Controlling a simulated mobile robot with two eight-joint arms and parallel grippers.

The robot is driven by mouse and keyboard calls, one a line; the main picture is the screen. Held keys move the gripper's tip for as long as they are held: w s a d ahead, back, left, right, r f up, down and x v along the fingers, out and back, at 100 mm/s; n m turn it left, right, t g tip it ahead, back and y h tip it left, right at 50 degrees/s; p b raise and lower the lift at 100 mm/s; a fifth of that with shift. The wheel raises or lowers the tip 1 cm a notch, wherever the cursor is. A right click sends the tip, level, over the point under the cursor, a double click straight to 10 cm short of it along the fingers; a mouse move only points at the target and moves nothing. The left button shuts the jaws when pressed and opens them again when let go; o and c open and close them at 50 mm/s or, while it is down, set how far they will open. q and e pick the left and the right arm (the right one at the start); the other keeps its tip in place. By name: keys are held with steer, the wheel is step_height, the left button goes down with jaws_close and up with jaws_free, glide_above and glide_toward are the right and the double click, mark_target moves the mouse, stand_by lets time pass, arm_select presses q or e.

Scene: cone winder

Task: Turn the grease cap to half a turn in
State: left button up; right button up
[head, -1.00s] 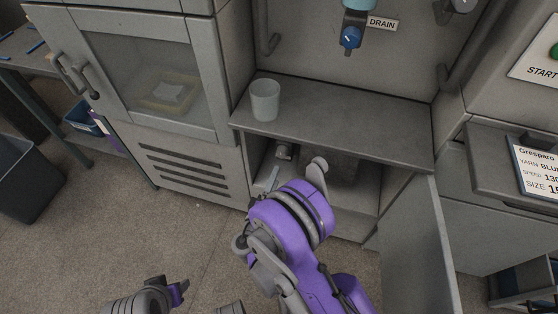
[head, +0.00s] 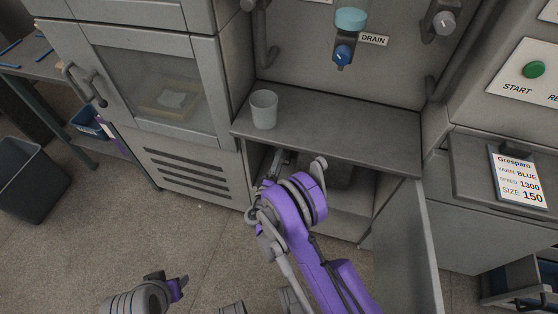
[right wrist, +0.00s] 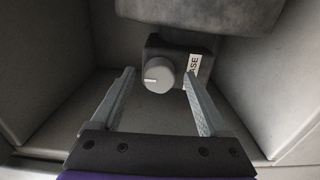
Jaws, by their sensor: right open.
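The grease cap (right wrist: 160,78) is a round grey knob on a dark block under a dark housing, inside the open lower compartment. Its white mark points left. A label ending in "ASE" (right wrist: 193,70) stands just right of it, partly behind a finger. My right gripper (right wrist: 159,86) is open, one finger to the left of the cap and one to the right, with a gap on the left side. Whether the right finger touches cannot be told. In the head view my right arm hides the cap, and a bit of my right gripper (head: 276,166) shows at the compartment opening.
A shelf (head: 340,135) roofs the compartment, with a pale cup (head: 263,110) at its left. The open door (head: 408,245) stands right of my arm. Compartment walls are close on both sides.

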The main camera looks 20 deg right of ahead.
steer(key=shift+w+d, duration=0.15)
steer(key=shift+w, duration=0.05)
jaws_close()
steer(key=m, duration=0.2)
steer(key=shift+m+b, duration=0.35)
steer(key=shift+m, duration=0.05)
stand_by(0.3)
jaws_free()
